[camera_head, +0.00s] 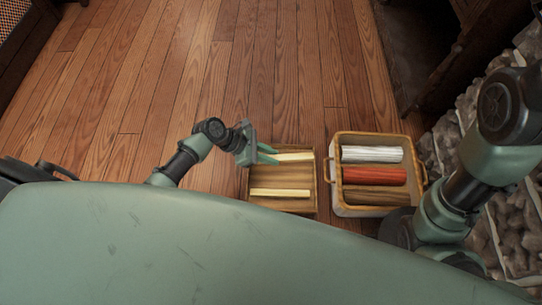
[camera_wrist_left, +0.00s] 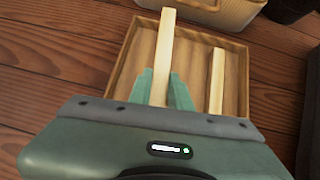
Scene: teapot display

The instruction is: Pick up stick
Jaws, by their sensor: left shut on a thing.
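Two pale sticks are at a shallow wooden tray (camera_head: 297,209) on the floor. My left gripper (camera_head: 268,156) reaches over the tray's left side and is shut on one end of the upper stick (camera_head: 296,157). In the left wrist view the fingers (camera_wrist_left: 160,90) close on both sides of this stick (camera_wrist_left: 164,40), which reaches past the tray's far edge. The other stick (camera_head: 280,193) lies apart in the tray and also shows in the left wrist view (camera_wrist_left: 217,80). The gripped end is partly hidden by the fingers. My right gripper is not in view.
A white basket with a wooden rim (camera_head: 334,142) stands right of the tray, holding white, red and brown rolled items. A stone surface (camera_head: 446,137) and dark furniture (camera_head: 401,65) are at the right. The wood floor (camera_head: 200,60) beyond is clear.

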